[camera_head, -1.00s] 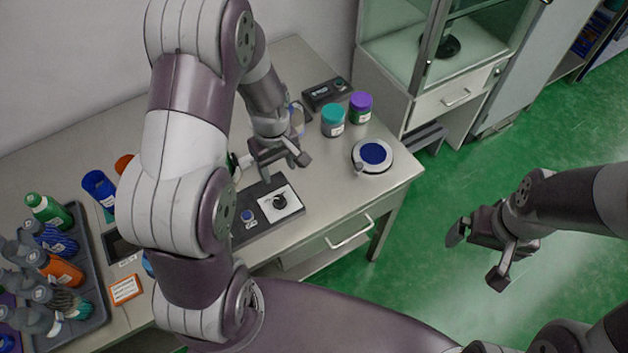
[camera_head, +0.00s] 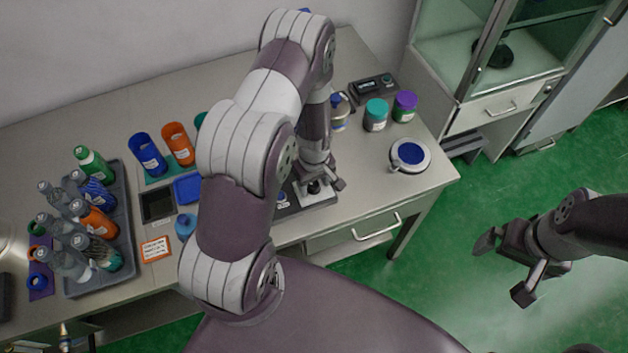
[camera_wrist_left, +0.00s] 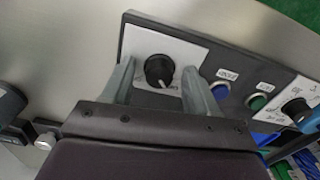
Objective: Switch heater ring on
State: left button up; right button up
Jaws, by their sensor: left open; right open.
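A dark control panel (camera_wrist_left: 232,85) has a black knob (camera_wrist_left: 159,70) on a white plate, with a blue button (camera_wrist_left: 219,90) and a green button (camera_wrist_left: 257,101) beside it. A second black knob (camera_wrist_left: 297,108) sits further right. My left gripper (camera_wrist_left: 160,88) is open, its fingers on either side of the first knob; contact cannot be told. In the head view my left gripper (camera_head: 323,187) is over the panel's right end (camera_head: 300,205), with my arm hiding the rest. My right gripper (camera_head: 506,268) is open and empty over the floor. No heater ring can be clearly identified.
A round white device with a blue top (camera_head: 410,154) and teal (camera_head: 376,114) and purple-lidded (camera_head: 405,106) jars stand to the right. A grey tray (camera_head: 125,235) of several bottles is at the left. A glass cabinet (camera_head: 500,60) stands behind.

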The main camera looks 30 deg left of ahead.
pick_arm(q)
jog(key=c, duration=1)
jog(key=shift+c, duration=0.2)
jog(key=shift+m, duration=0.3)
jog(key=m, duration=0.3)
jog(key=shift+m, duration=0.4)
jog(key=m, duration=0.4)
jog(key=shift+a+r+m+b, duration=0.1)
jog(key=shift+m+b, duration=0.2)
jog(key=m, duration=0.4)
jog(key=shift+w, duration=0.1)
jog(key=shift+a+m, duration=0.1)
jog(key=shift+m, duration=2.3)
